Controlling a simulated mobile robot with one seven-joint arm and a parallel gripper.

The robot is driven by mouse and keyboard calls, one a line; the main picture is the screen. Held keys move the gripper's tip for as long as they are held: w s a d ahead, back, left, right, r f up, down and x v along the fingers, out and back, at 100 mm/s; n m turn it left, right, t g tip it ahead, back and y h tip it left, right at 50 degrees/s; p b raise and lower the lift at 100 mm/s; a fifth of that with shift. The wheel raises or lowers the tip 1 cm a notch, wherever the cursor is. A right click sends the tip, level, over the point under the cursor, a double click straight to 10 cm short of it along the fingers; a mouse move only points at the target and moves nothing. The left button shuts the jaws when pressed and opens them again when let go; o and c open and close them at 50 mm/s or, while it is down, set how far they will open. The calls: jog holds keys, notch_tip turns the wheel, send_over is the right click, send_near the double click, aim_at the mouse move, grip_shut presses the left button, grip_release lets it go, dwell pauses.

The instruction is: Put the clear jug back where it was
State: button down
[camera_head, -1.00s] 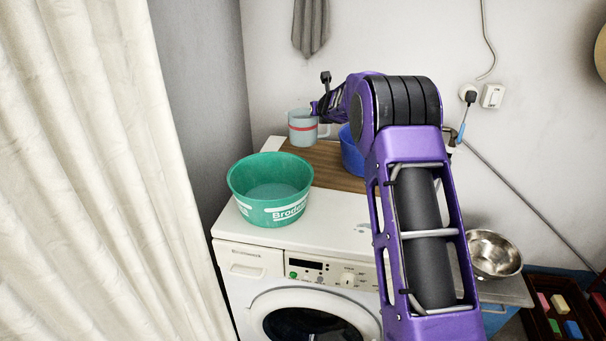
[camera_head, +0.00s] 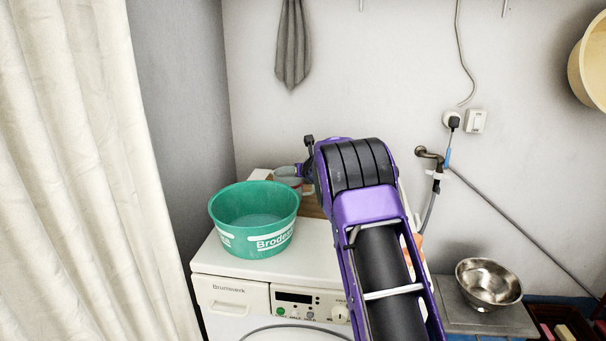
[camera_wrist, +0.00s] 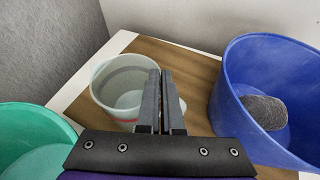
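The clear jug (camera_wrist: 112,82) is a pale, see-through grey vessel with a red band low on its side. In the wrist view it stands upright at the wooden board, left of centre. In the head view the jug (camera_head: 287,177) is mostly hidden behind my arm and the green basin. My gripper (camera_wrist: 160,74) is at the jug's right side, where the handle is. Its two fingers are close together with a narrow gap, apparently shut on the jug's wall or handle; I cannot tell which. Whether the jug's base touches the board is hidden.
A green basin (camera_head: 262,243) stands on the washing machine (camera_head: 215,262), in front of the jug. A blue tub (camera_wrist: 232,112) with a dark grey item inside is right of the jug. The wooden board (camera_wrist: 178,62) is bare behind it. A metal bowl (camera_head: 489,284) is at right.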

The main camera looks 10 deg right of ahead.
jog(key=c, duration=1.1)
grip_release()
jog(key=shift+r, duration=0.1)
jog(key=b+v, duration=0.1)
jog(key=v, duration=1.1)
jog(key=shift+b, duration=0.3)
